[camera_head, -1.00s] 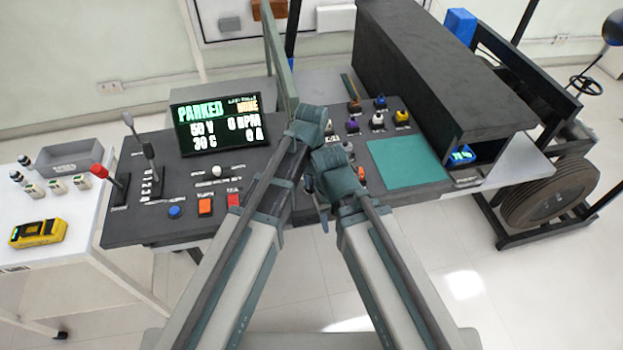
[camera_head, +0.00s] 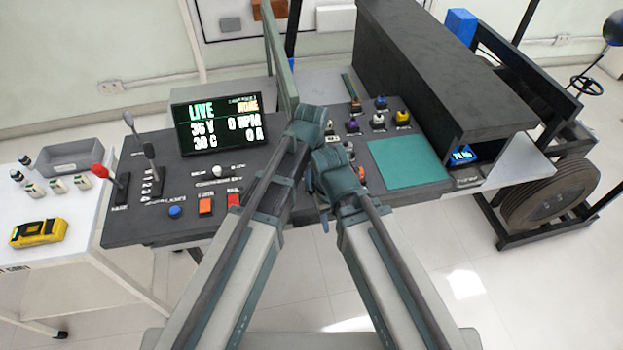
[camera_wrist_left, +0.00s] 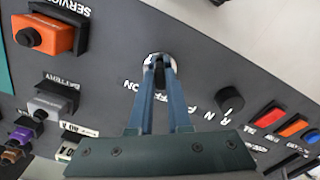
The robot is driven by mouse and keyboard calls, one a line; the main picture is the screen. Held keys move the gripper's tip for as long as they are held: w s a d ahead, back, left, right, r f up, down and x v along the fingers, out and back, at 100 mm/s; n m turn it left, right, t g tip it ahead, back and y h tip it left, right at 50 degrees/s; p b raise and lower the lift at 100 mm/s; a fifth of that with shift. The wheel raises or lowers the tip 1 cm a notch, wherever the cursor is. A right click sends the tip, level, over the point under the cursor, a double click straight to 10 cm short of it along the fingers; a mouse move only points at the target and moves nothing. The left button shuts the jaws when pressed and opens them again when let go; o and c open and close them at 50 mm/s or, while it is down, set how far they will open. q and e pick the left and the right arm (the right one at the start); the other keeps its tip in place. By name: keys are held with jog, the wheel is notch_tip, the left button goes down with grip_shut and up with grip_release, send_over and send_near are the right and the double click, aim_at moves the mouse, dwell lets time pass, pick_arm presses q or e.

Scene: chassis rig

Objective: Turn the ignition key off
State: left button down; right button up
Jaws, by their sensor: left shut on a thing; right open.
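The ignition key (camera_wrist_left: 154,58) sits in a round silver collar on the dark console, in the left wrist view. My left gripper (camera_wrist_left: 159,75) has its two fingers closed together on it and covers most of it. The printed label beside it is partly hidden by a finger. In the head view the key is hidden behind my arms. My right gripper (camera_head: 318,188) is low over the console's front edge, beside my left wrist, open and mostly hidden by its own arm. The display (camera_head: 217,122) reads LIVE.
A black selector knob (camera_wrist_left: 230,100) is close to my left gripper, with red, orange and blue buttons beyond. An orange switch (camera_wrist_left: 44,36) is at upper left. Levers (camera_head: 152,165) stand on the console's left. A green pad (camera_head: 408,161) lies right, beside a black beam (camera_head: 440,75).

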dwell(0.5)
pick_arm(q)
jog(key=c, duration=0.9)
grip_release()
jog(key=shift+o, duration=0.2)
jog(key=shift+r, duration=0.15)
notch_tip(320, 180, up, 14)
jog(key=p, duration=1.4)
jog(key=shift+f, duration=0.25)
